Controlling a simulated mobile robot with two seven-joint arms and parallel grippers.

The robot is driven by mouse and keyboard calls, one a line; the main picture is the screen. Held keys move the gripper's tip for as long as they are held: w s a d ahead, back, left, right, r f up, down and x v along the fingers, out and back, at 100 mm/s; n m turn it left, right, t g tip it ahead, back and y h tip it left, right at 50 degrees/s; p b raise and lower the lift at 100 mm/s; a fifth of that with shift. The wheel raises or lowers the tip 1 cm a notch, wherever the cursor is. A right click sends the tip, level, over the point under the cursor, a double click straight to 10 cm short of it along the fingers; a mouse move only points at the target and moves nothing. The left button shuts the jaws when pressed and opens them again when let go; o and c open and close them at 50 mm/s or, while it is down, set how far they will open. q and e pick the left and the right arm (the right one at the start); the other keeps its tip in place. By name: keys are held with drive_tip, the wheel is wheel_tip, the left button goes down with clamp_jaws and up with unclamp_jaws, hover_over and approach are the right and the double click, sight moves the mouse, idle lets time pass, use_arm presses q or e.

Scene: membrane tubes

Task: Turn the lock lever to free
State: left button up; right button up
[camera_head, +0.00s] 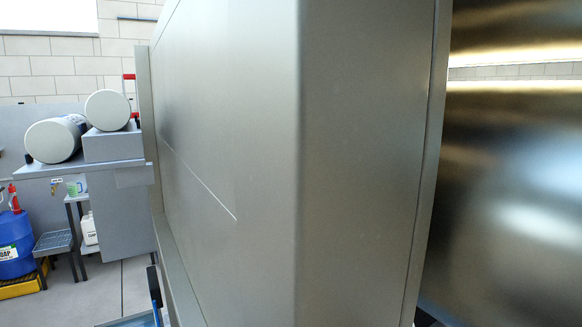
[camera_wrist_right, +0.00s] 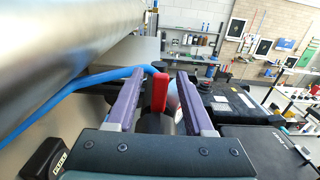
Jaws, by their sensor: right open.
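My right gripper (camera_wrist_right: 161,73) is open in the right wrist view, with its two purple fingers pointing away from the camera. A red upright piece (camera_wrist_right: 160,92), which may be the lock lever, shows between the fingers. It is nearer the left finger in the picture, with a gap to the right one. I cannot tell its depth or whether it touches a finger. A dark rounded part lies below it, partly hidden by the gripper body. The head view shows neither gripper and no lever; a large metal housing (camera_head: 230,130) fills its middle.
A blue bar or hose (camera_wrist_right: 75,88) runs from the left to just behind the fingers, under a large shiny metal cylinder (camera_wrist_right: 70,45). Black equipment (camera_wrist_right: 235,100) stands close on the right. In the head view, white rolls (camera_head: 55,139) lie on a grey bench at left.

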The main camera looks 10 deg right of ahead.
drive_tip(key=shift+c, duration=0.2)
clamp_jaws()
idle(1.1)
